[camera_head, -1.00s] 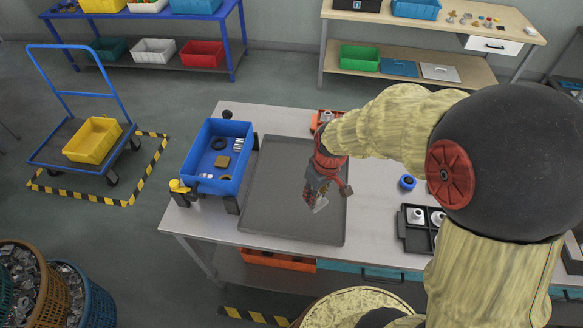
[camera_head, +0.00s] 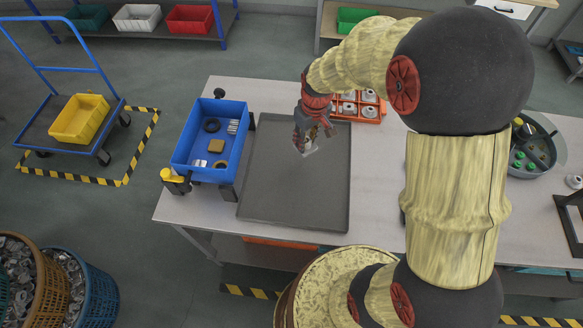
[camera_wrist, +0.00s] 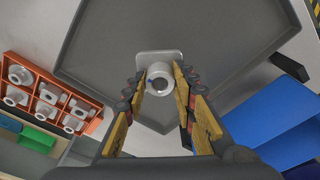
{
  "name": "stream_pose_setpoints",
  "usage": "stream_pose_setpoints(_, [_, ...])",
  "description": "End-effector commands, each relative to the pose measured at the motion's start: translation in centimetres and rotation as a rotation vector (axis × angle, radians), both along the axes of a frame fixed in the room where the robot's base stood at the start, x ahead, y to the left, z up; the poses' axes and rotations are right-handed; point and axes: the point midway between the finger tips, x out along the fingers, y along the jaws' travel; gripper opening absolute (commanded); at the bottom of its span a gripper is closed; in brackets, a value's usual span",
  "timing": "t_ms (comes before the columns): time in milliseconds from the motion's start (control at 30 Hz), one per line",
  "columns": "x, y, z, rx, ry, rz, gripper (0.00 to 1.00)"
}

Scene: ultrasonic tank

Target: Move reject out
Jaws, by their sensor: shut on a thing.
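My gripper (camera_head: 306,146) hangs over the back half of the large grey tray (camera_head: 300,200) on the table. Its fingers (camera_wrist: 159,84) are shut on a pale metal part (camera_wrist: 158,58), which has a flat flange plate and a round boss with a hole. A small blue mark shows on the part. In the head view the part is small and partly hidden by the fingers. The blue bin (camera_head: 205,177) stands left of the tray and holds a black ring, pale strips, a tan block and a brass-coloured ring. It also shows at the right of the wrist view (camera_wrist: 270,115).
An orange rack (camera_head: 362,121) with several metal parts stands behind the tray at right. A round tank (camera_head: 558,152) with green items is at far right. A yellow-topped device (camera_head: 172,175) sits by the bin. The grey tray looks empty.

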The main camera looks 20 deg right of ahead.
Motion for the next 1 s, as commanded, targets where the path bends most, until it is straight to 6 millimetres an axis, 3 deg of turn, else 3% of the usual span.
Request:
stream_pose_setpoints(233, [0.0, 0.0, -3.0, 0.0, 0.001, 0.0, 0.0])
stream_pose_setpoints(567, [0.0, 0.0, -3.3, 0.0, 0.0, 0.0, 0.0])
stream_pose_setpoints(600, [0.0, 0.0, -3.3, 0.0, 0.0, 0.0, 0.27])
stream_pose_setpoints(1000, [0.0, 0.0, -3.3, 0.0, 0.0, 0.0, 0.48])
